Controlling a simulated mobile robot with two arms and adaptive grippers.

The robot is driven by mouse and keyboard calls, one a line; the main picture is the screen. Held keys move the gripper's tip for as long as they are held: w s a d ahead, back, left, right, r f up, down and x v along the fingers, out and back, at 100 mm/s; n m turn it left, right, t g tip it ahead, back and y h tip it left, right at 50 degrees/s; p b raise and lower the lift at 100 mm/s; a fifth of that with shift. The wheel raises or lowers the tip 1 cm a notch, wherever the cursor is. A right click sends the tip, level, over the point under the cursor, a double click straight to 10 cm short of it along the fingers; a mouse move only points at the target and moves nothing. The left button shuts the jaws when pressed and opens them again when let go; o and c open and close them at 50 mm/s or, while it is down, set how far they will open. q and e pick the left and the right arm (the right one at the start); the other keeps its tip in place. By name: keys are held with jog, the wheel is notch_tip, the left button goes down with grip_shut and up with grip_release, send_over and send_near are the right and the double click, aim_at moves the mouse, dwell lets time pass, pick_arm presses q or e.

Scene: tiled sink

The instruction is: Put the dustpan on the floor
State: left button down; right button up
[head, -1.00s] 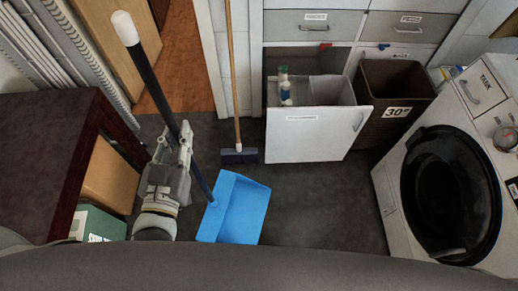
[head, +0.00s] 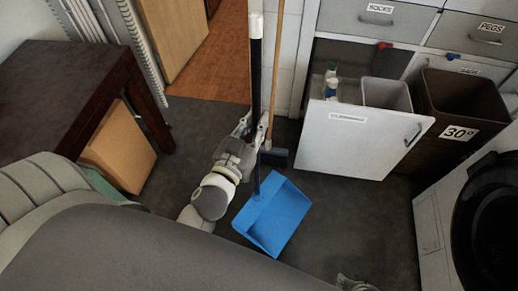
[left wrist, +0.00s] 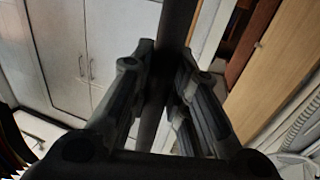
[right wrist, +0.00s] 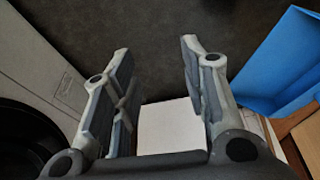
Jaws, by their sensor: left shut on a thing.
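The dustpan has a blue pan (head: 272,218) and a long black handle (head: 256,75) with a white tip, standing nearly upright in the head view. My left gripper (head: 261,135) is shut on the handle, partway down it. In the left wrist view the dark handle (left wrist: 176,30) runs between the fingers. The pan is over or on the dark floor (head: 335,215); I cannot tell whether it touches. My right gripper (right wrist: 157,65) is open and empty, with the blue pan (right wrist: 285,65) off to its right in the right wrist view.
A broom (head: 277,158) stands just behind the dustpan. An open white drawer (head: 355,140) with bottles and a brown bin (head: 455,120) are at the back right. A washing machine (head: 430,225) is at right, a dark table (head: 70,95) and cardboard box (head: 122,150) at left. Floor right of the pan is clear.

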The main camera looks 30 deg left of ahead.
jog(key=w+a+r+t+y+b, duration=0.1)
jog(key=w+a+r+t+b, duration=0.1)
jog(key=w+r+t+b, duration=0.45)
jog(key=w+a+r+t+y+b, duration=0.1)
jog(key=w+a+r+t+b, duration=0.25)
jog(key=w+r+b, duration=0.65)
pick_arm(q)
jog(key=w+a+f+b, duration=0.1)
jog(key=w+f+b, duration=0.1)
jog(key=f, duration=1)
jog(key=w+a+f+y+b, duration=0.1)
jog(key=w+f+b, duration=0.2)
jog(key=f, duration=1)
jog(key=shift+w+a+n, duration=0.4)
jog(key=shift+w, duration=0.85)
pick_arm(e)
notch_tip(320, 180, up, 16)
jog(key=s+a+t+y, duration=0.1)
jog(key=s+t+y, duration=0.1)
jog(key=t, duration=0.7)
jog(key=shift+a+r+n+t+y, duration=0.2)
jog(key=shift+r+n+t+y, duration=0.15)
jog(key=shift+y, duration=0.55)
jog(key=shift+f, duration=0.1)
